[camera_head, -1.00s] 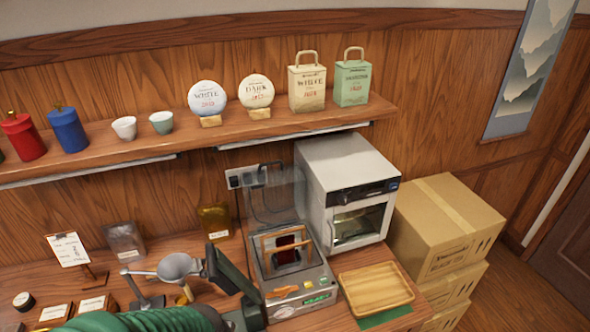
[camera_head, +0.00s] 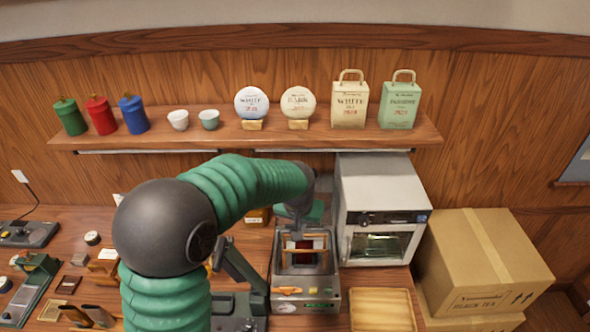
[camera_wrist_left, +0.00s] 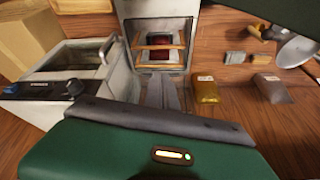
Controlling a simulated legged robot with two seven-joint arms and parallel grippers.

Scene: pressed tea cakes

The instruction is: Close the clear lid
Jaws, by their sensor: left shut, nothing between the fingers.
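The sealing machine (camera_head: 282,300) is a grey box with orange and green controls, standing between the dark green press and the wooden tray. A wooden frame with a dark red piece sits in its chamber; this chamber also shows in the wrist view (camera_wrist_left: 160,42). The clear lid stood upright at the machine's back in the earlier head view; now I cannot make it out behind my arm. My left gripper (camera_head: 297,232) is above the rear of the machine, fingers pointing down. Its shut, empty fingers show in the wrist view (camera_wrist_left: 164,96). My right gripper is out of view.
A white oven (camera_head: 372,185) stands close on the right, with cardboard boxes (camera_head: 480,260) beyond. A wooden tray (camera_head: 382,312) lies in front of the oven. The shelf (camera_head: 240,140) with tins, cups and bags overhangs the back. The dark green press (camera_head: 238,268) stands left.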

